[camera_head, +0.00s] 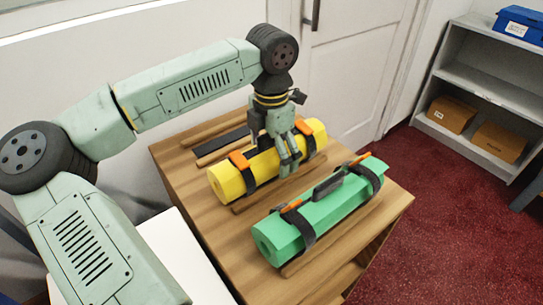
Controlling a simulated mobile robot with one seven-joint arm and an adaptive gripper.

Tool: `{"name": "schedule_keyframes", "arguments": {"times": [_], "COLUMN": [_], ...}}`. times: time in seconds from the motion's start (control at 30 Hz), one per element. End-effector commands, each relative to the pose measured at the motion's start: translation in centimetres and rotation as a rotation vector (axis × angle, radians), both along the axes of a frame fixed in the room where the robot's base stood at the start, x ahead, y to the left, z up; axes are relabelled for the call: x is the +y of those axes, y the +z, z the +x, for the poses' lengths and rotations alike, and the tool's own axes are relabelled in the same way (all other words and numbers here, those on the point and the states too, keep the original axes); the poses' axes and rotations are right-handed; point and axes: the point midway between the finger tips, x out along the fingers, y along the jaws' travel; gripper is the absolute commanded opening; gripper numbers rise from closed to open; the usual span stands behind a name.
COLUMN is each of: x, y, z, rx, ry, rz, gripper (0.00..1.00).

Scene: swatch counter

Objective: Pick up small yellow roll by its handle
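A yellow roll (227,184) lies on the wooden counter with a dark strap and an orange tab near each end. My gripper (275,158) points down over its middle. One finger shows on the far side and one on the near side, clearly apart, so the gripper looks open. The near finger overlaps the roll's front face in this view; I cannot tell whether it touches. The roll's handle is mostly hidden behind my gripper.
A green roll (275,238) with a dark handle (328,186) lies in front, close to my gripper. Wooden strips (262,196) run beside the rolls. A black bar (222,142) lies behind the yellow roll. A door (352,60) and grey shelf (480,85) stand beyond.

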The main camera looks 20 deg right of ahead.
Motion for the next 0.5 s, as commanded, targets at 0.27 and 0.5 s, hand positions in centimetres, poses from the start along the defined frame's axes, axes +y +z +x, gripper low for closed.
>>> {"name": "schedule_keyframes", "arguments": {"times": [0.27, 0.5], "x": [0.00, 0.00], "y": [0.03, 0.04], "z": [0.01, 0.01], "rx": [0.000, 0.000], "ry": [0.000, 0.000], "rz": [0.000, 0.000], "gripper": [0.68, 0.52]}}
